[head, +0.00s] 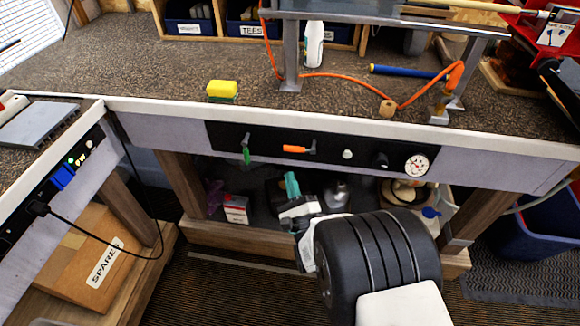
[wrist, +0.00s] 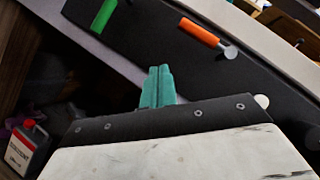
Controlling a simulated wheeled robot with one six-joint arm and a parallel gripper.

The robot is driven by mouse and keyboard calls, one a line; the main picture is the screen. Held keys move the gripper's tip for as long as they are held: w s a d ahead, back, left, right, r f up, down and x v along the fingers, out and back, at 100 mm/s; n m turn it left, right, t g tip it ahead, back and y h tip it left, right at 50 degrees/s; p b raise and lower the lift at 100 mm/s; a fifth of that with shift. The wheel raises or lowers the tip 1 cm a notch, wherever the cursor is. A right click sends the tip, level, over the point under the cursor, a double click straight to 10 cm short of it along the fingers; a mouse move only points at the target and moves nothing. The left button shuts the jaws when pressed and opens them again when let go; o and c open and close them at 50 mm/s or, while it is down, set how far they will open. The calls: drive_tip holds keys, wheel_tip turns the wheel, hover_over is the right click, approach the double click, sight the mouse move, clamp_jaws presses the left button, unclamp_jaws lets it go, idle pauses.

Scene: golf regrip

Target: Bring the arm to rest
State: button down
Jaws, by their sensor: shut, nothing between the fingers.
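My gripper (head: 291,184) is in front of the workbench, below its front control panel, with its teal fingers pointing up toward the panel. In the wrist view the teal fingers (wrist: 157,86) are together with nothing between them. The fingers appear apart from the panel and its handles. My black and white arm reaches up from the lower right of the head view.
The black panel (head: 330,150) carries a green handle (head: 246,155), an orange handle (head: 295,149) and a gauge (head: 416,163). The bench top (head: 160,75) holds a yellow sponge (head: 222,89) and an orange hose (head: 350,77). A solvent bottle (wrist: 27,146) stands under the bench.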

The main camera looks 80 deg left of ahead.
drive_tip(key=s+d+f, duration=0.2)
drive_tip(key=d+f, duration=0.2)
drive_tip(key=d, duration=0.2)
drive_tip(key=shift+s+d+f, duration=0.15)
